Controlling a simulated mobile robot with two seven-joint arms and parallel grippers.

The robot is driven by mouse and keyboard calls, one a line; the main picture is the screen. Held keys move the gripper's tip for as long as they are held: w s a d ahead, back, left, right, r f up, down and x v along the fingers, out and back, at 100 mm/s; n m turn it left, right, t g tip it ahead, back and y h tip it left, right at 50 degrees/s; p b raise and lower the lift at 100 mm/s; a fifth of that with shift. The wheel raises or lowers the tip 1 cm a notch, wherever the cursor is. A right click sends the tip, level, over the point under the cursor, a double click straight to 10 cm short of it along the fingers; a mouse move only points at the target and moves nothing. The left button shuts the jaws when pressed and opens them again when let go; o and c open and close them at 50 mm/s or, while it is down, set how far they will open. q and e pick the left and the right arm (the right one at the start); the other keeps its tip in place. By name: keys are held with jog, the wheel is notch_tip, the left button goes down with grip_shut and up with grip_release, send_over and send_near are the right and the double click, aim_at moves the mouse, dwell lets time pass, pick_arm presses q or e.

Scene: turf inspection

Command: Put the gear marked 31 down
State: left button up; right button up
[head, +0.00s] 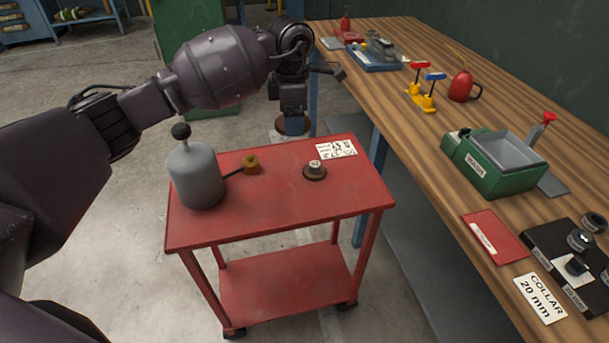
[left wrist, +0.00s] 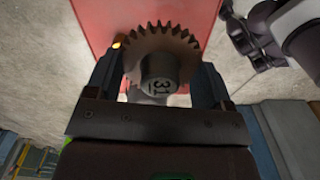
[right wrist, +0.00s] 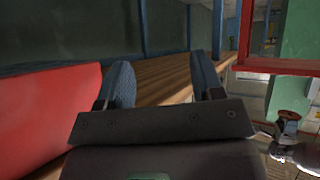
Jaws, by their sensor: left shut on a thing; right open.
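In the left wrist view the gear marked 31 (left wrist: 160,42) is brown and toothed, with a dark hub that carries the number. My left gripper (left wrist: 162,82) is shut on it, one finger on each side. In the head view my left gripper (head: 292,112) hangs beyond the far edge of the red cart (head: 250,220), fingers down. A dark disc with a silver hub (head: 315,170) lies on the cart top. My right gripper (right wrist: 160,80) is open and empty in the right wrist view; the head view does not show it.
A grey cylinder with a black knob (head: 196,178) and a small brass piece (head: 251,164) stand on the cart's left half. A white printed card (head: 337,148) lies at its far right. The cart's front right is clear. A wooden workbench (head: 440,145) with several items runs along the right.

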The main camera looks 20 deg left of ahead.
pick_arm(q)
jog(key=b, duration=0.1)
send_over(295, 185)
notch_tip(295, 185, down, 12)
jog(key=shift+f, duration=0.6)
notch_tip(295, 185, down, 5)
jog(key=shift+r+b, duration=0.1)
jog(key=shift+b, duration=0.55)
jog(key=shift+f, duration=0.2)
jog(key=shift+r, duration=0.1)
jog(key=o, duration=0.9)
jog(key=shift+f, duration=0.2)
